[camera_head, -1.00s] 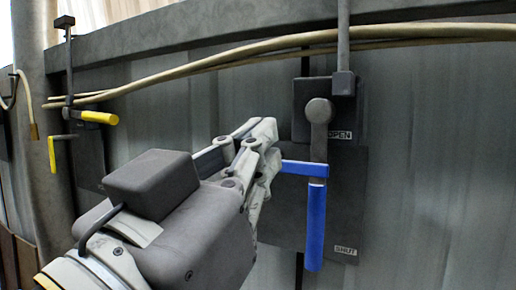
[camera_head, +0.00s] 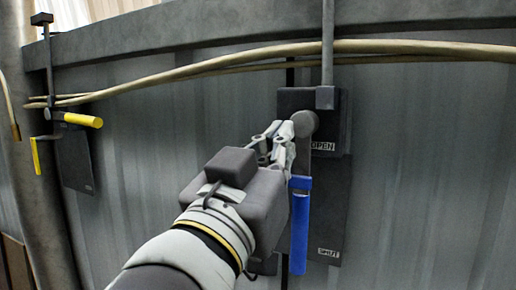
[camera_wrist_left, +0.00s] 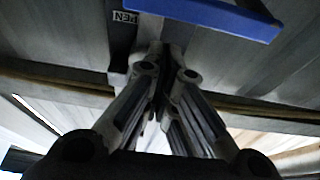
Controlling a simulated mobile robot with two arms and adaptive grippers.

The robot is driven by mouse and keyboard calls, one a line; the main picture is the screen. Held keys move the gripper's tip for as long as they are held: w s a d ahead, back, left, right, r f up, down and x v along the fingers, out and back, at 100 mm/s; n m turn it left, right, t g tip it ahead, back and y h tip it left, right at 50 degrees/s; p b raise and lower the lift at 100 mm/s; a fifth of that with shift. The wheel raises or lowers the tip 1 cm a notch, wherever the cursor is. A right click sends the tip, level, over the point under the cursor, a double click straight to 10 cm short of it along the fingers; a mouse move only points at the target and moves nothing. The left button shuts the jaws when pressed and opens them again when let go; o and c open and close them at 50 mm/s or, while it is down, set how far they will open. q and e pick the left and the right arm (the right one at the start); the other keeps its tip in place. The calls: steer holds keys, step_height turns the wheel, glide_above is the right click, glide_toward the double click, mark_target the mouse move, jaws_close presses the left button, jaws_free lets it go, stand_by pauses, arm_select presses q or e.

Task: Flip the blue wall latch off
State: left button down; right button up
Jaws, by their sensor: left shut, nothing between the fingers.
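The blue wall latch (camera_head: 299,232) has a blue handle hanging straight down from a grey pivot arm on a dark plate. Its lower end is beside the SHUT label (camera_head: 328,252), and the OPEN label (camera_head: 323,146) is higher up by the pivot. My left gripper (camera_head: 274,138) is shut and empty, just left of the pivot and above the blue handle. In the left wrist view the blue handle (camera_wrist_left: 215,14) crosses the top, beyond the closed fingertips (camera_wrist_left: 160,48). Whether the fingers touch the latch is unclear. My right gripper is not in view.
A similar yellow latch (camera_head: 82,119) is on the wall at the left. Tan cables (camera_head: 420,47) run along the wall above my gripper, below a grey rail (camera_head: 200,36). The wall between the two latches is clear.

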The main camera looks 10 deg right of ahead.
arm_select(q)
step_height(320, 180, down, 2)
steer(key=shift+a, duration=0.1)
stand_by(0.4)
